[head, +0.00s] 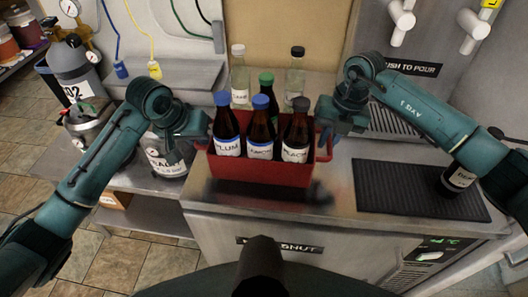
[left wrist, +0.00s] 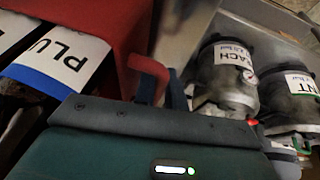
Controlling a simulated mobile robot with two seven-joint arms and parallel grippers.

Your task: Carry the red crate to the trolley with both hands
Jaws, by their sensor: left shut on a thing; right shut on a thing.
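The red crate (head: 262,172) is at the counter's middle, upright and level; I cannot tell whether its base touches the steel. It holds several dark bottles, including a blue-capped PLUM bottle (head: 227,125) and a black-capped bottle (head: 296,130). My left gripper (head: 207,137) is shut on the crate's left handle; in the left wrist view the red handle (left wrist: 150,70) shows between its fingers, beside the crate wall (left wrist: 118,22). My right gripper (head: 325,132) is shut at the crate's right handle, largely hidden by the gripper. I cannot make out a trolley.
Clear bottles (head: 241,75) stand behind the crate. Labelled metal kegs (head: 165,155) and a CO2 cylinder (head: 78,70) stand at left. Tiled floor (head: 115,265) shows at lower left.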

